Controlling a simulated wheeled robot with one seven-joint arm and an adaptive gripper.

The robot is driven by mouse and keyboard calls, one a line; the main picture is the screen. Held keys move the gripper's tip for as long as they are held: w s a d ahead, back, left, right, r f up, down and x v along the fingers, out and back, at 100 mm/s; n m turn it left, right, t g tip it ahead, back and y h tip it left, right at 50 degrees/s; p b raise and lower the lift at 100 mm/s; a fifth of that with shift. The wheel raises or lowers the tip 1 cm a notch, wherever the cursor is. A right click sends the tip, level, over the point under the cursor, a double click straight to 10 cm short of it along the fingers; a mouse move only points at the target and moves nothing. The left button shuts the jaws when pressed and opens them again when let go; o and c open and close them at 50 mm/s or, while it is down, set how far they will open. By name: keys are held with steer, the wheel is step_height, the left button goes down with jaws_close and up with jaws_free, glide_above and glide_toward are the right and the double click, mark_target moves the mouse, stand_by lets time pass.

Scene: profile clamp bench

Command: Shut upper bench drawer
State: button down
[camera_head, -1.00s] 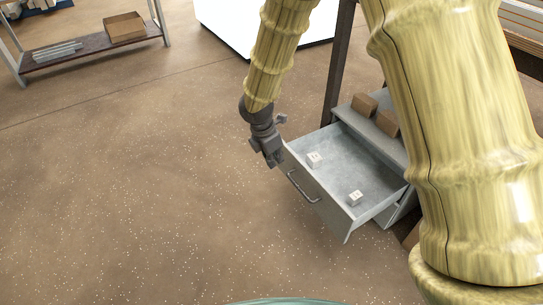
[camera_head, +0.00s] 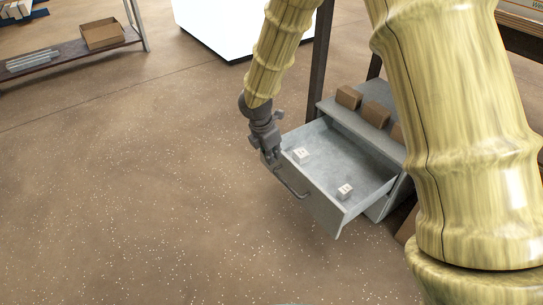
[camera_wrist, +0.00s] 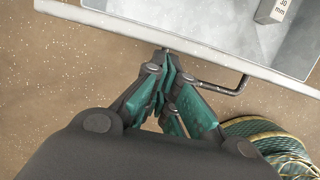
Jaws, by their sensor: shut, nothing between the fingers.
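The upper bench drawer (camera_head: 350,170) is pulled out from a grey cabinet, with two small white labelled blocks inside. Its front panel (camera_head: 318,205) carries a bar handle (camera_head: 292,184). My gripper (camera_head: 273,164) is shut and empty at the left end of the drawer front, close to the handle. In the wrist view, the fingertips of my gripper (camera_wrist: 167,60) are together at the outer edge of the drawer front (camera_wrist: 130,29), left of the handle (camera_wrist: 238,88). Whether they touch the panel I cannot tell.
Several brown boxes (camera_head: 349,97) sit on the cabinet top (camera_head: 340,114). A dark bench leg (camera_head: 321,45) stands behind the cabinet. A shelf with a carton (camera_head: 102,34) is at the far left. The floor (camera_head: 130,190) left of the drawer is clear.

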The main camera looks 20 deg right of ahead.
steer(key=shift+d, duration=0.1)
steer(key=shift+w+d+r+p, duration=0.25)
steer(key=shift+d+p, duration=0.35)
steer(key=shift+p, duration=0.25)
steer(key=w+d+p, duration=0.3)
steer(key=d+p, duration=0.5)
steer(key=d, duration=0.2)
steer(key=w+d+p, duration=0.4)
steer(key=d+p, duration=0.4)
steer(key=d, duration=0.2)
steer(key=shift+f, duration=0.3)
steer(key=shift+a, duration=0.15)
